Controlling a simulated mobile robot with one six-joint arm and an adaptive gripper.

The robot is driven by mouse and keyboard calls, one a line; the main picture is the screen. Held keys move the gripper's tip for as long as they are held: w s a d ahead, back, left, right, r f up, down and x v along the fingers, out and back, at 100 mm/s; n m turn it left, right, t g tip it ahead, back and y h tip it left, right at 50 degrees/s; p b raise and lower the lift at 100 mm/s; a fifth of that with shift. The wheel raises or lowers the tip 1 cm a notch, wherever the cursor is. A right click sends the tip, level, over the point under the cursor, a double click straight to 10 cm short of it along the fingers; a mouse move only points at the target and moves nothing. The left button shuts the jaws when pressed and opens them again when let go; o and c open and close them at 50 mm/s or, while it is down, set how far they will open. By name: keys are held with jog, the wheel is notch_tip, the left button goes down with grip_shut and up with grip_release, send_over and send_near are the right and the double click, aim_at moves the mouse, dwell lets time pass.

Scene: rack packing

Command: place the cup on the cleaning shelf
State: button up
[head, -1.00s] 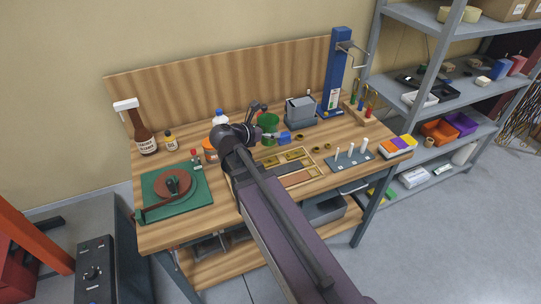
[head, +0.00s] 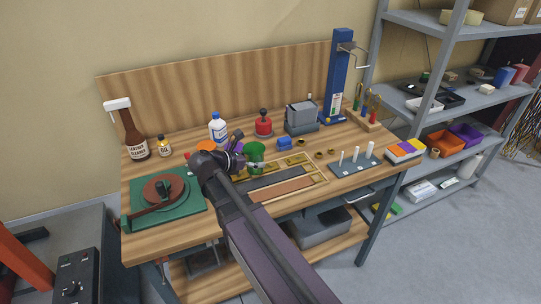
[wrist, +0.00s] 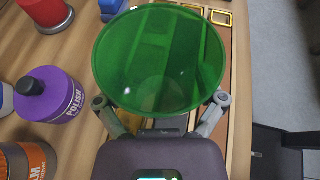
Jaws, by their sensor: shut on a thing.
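The cup is green and seems translucent; in the head view the green cup (head: 255,152) is over the work table, in front of the red canister. In the wrist view the cup (wrist: 160,55) fills the upper middle, its wide rim facing the camera. My gripper (wrist: 160,102) is shut on the cup, one finger on each side; in the head view my gripper (head: 243,160) is partly hidden by my arm. The grey shelf rack (head: 436,105) stands right of the table with several levels. No label shows which level is the cleaning shelf.
An orange bin (head: 441,142) and a purple bin (head: 465,134) fill part of a rack level.

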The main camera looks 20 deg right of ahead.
jog(key=shift+w, duration=0.1)
jog(key=w+d, duration=0.3)
jog(key=w+d+f+b, duration=0.1)
jog(key=w+d, duration=0.2)
jog(key=w, duration=0.1)
jog(key=w+d, duration=0.3)
jog(key=w, duration=0.1)
jog(key=shift+w+f, duration=0.15)
jog(key=shift+d, duration=0.1)
jog(key=shift+w+d+f+b, duration=0.1)
jog(key=shift+w+d+b, duration=0.25)
jog(key=shift+w, duration=0.2)
notch_tip(320, 180, down, 4)
jog(key=b, duration=0.3)
jog(key=shift+r, duration=0.25)
jog(key=shift+f+b, duration=0.2)
jog(key=shift+b, duration=0.15)
jog(key=o, duration=0.8)
jog(key=shift+c, duration=0.2)
jog(key=shift+r, duration=0.15)
